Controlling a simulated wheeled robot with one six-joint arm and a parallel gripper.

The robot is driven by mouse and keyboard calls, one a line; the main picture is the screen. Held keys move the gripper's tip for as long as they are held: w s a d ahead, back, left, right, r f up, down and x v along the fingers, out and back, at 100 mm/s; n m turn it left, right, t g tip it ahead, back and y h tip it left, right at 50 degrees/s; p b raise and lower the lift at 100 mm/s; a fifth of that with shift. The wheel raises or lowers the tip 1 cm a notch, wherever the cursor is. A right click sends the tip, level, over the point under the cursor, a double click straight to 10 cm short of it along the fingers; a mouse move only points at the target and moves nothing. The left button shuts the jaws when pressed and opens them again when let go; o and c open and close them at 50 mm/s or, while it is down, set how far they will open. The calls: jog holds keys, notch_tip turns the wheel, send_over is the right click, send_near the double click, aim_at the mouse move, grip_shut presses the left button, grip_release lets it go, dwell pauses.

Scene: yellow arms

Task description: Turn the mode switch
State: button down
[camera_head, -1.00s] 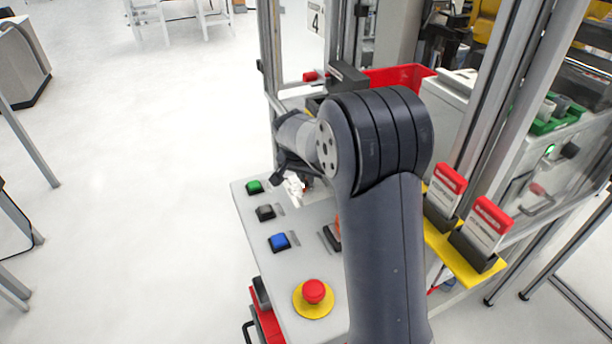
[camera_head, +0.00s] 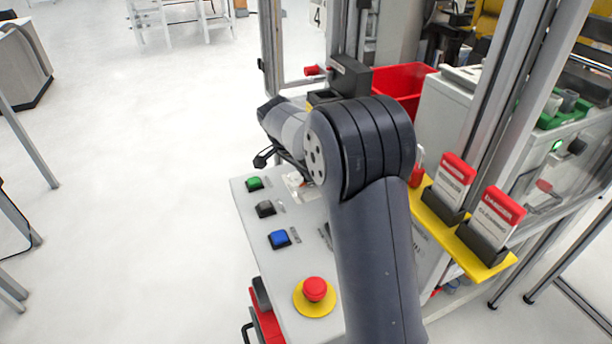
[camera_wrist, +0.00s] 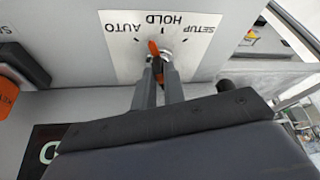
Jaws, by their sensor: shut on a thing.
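The mode switch (camera_wrist: 157,48) is a small knob with an orange and black handle in the wrist view. It stands on a white plate (camera_wrist: 118,55) marked AUTO, HOLD and SETUP, which reads upside down here. The orange end leans up and left, around the space between the AUTO and HOLD marks; I cannot tell the exact setting. My gripper (camera_wrist: 160,66) has its two narrow fingers closed on the handle. In the head view my arm hides the switch and the fingers; only part of the white plate (camera_head: 296,182) shows.
The grey panel (camera_head: 262,225) also carries green (camera_head: 254,183), black (camera_head: 265,208) and blue (camera_head: 279,239) buttons and a red emergency stop (camera_head: 315,290). A yellow shelf (camera_head: 468,258) with danger tags is right of my arm. Metal frame posts (camera_head: 508,95) rise behind it.

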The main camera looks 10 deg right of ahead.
jog(key=shift+w+a+m+g+h, duration=0.1)
jog(key=shift+m+g, duration=0.15)
jog(key=shift+m, duration=0.4)
jog(key=shift+w+d+m+g+h, duration=0.1)
jog(key=shift+m+g, duration=0.1)
jog(key=shift+m, duration=0.4)
jog(key=shift+w+a+m+g+h, duration=0.1)
jog(key=shift+m+g, duration=0.15)
jog(key=shift+m, duration=0.4)
jog(key=c, duration=1.5)
grip_release()
jog(key=b+v, duration=0.1)
jog(key=v, duration=0.9)
jog(key=shift+a+r, duration=0.15)
jog(key=shift+r, duration=0.25)
jog(key=x, duration=1.1)
jog(key=shift+p, duration=0.4)
